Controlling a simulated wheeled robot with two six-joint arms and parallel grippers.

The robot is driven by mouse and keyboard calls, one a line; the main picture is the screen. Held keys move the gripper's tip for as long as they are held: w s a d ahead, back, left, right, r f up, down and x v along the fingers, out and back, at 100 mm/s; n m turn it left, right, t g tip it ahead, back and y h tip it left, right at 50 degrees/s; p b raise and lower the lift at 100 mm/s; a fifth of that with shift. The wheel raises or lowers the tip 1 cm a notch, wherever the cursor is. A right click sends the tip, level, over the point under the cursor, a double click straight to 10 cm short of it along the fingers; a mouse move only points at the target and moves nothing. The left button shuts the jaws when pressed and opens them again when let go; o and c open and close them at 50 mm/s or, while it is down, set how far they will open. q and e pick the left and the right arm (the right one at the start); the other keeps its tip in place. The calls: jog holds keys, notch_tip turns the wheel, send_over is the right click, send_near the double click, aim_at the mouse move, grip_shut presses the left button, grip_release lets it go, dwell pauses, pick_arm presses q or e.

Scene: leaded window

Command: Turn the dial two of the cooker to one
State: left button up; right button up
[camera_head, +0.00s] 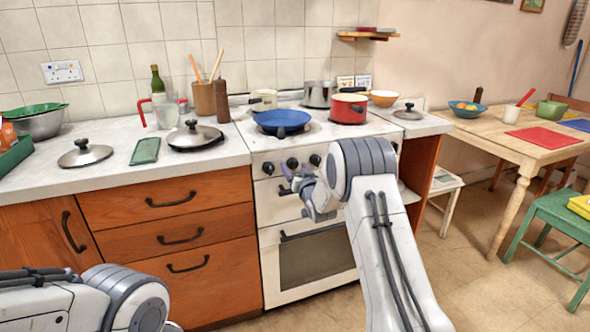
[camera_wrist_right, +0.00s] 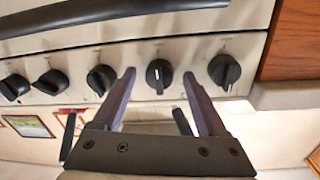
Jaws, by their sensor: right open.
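The cooker (camera_head: 325,226) is white, with a row of black dials on its front panel. Dial two (camera_head: 292,163), second from the cooker's left, also shows in the right wrist view (camera_wrist_right: 159,76), where the row appears upside down. A pale mark runs along its grip, close to upright in that view. My right gripper (camera_head: 288,180) is open in front of the panel. In the right wrist view its fingertips (camera_wrist_right: 158,74) lie on either side of dial two, with gaps to it; I cannot tell how deep they reach. My left gripper is out of view; only my left arm shows.
Dial one (camera_wrist_right: 225,70) sits close beside one finger and dial three (camera_wrist_right: 102,80) beside the other. The oven handle (camera_wrist_right: 110,12) runs along the panel. A blue pan (camera_head: 283,121) and red pot (camera_head: 348,108) stand on the hob.

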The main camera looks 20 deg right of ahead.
grip_shut()
jog(key=shift+f, duration=0.1)
